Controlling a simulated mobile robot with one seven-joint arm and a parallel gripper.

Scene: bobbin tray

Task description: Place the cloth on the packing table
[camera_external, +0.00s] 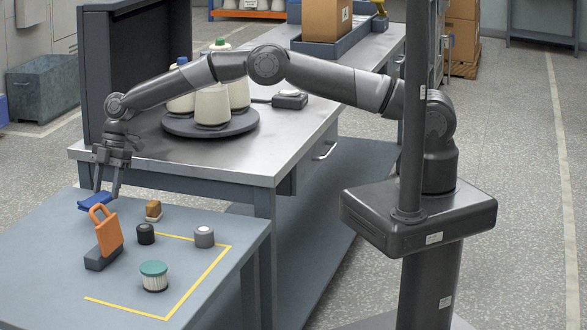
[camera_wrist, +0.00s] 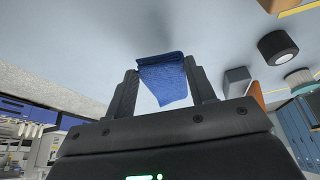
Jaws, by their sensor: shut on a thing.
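The folded blue cloth (camera_external: 95,201) is at the far left part of the grey-blue packing table (camera_external: 45,262), behind the orange-handled item. It hangs between the fingers of my gripper (camera_external: 106,188), which points down over the table. In the wrist view, the cloth (camera_wrist: 164,82) sits between the two dark fingertips of my gripper (camera_wrist: 160,72), pinched from both sides. The cloth is low over the tabletop; I cannot tell whether its lower edge touches it.
An orange-handled block (camera_external: 108,232) stands close in front of the cloth. A brown brush-like block (camera_external: 153,209), black roll (camera_external: 145,234), grey roll (camera_external: 204,237) and teal-lidded jar (camera_external: 154,276) stand nearby. Yellow tape (camera_external: 205,285) marks the right side.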

